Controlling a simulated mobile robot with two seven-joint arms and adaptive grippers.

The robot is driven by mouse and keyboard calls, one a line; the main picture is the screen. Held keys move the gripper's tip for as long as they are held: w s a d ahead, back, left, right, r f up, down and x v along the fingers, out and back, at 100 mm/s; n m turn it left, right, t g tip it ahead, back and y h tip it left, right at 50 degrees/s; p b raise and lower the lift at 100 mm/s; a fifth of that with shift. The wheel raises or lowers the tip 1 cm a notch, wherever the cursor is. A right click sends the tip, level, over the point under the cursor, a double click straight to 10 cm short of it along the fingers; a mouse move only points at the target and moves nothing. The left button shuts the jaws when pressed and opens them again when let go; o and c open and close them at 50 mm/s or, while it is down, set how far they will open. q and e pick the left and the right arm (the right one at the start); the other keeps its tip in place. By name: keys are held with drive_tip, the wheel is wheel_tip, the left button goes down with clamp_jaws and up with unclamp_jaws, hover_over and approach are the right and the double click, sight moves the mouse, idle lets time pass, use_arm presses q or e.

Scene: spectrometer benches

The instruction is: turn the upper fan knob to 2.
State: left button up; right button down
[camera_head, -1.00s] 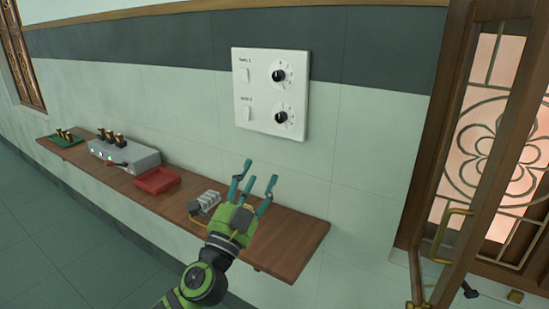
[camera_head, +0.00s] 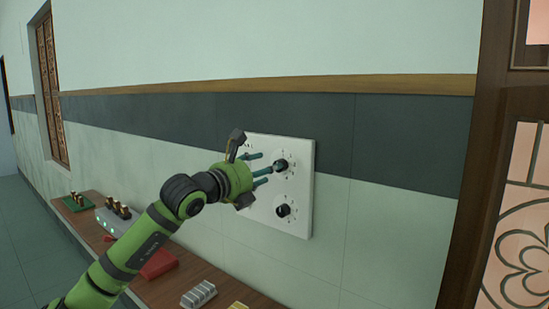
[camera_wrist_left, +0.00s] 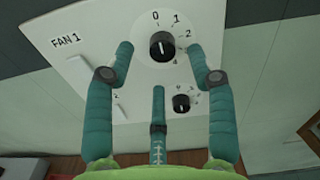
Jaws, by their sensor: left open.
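The white wall panel (camera_head: 304,190) carries an upper fan knob (camera_head: 281,164) and a lower knob (camera_head: 284,210), both black. My left gripper (camera_head: 265,169) is open at the upper knob, its teal fingers pointing at the panel. In the left wrist view the upper knob (camera_wrist_left: 162,46) sits between the two long fingertips, with a gap on each side. The dial marks 0, 1, 2 and 4 show around it; I cannot tell which mark its pointer is on. The third finger points up below it, left of the lower knob (camera_wrist_left: 181,103). My right gripper is not in view.
A wooden shelf (camera_head: 160,288) runs along the wall below the panel. On it are a red tray (camera_head: 158,263), a grey box (camera_head: 114,219), a green board (camera_head: 77,203) and a silver ribbed piece (camera_head: 198,293). A wooden frame (camera_head: 490,190) stands at the right.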

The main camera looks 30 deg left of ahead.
use_arm(q)
drive_tip(key=w, duration=0.1)
drive_tip(key=w+p, duration=0.1)
drive_tip(key=w, duration=0.2)
drive_tip(key=shift+w+d+f+p, duration=0.1)
drive_tip(key=shift+d+f+p, duration=0.15)
drive_tip(key=shift+p, duration=0.1)
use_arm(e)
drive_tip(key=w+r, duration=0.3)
use_arm(q)
clamp_jaws()
drive_tip(key=shift+r+m+b, duration=0.1)
drive_tip(key=shift+m+b, duration=3.35)
drive_tip(key=shift+m, duration=4.45)
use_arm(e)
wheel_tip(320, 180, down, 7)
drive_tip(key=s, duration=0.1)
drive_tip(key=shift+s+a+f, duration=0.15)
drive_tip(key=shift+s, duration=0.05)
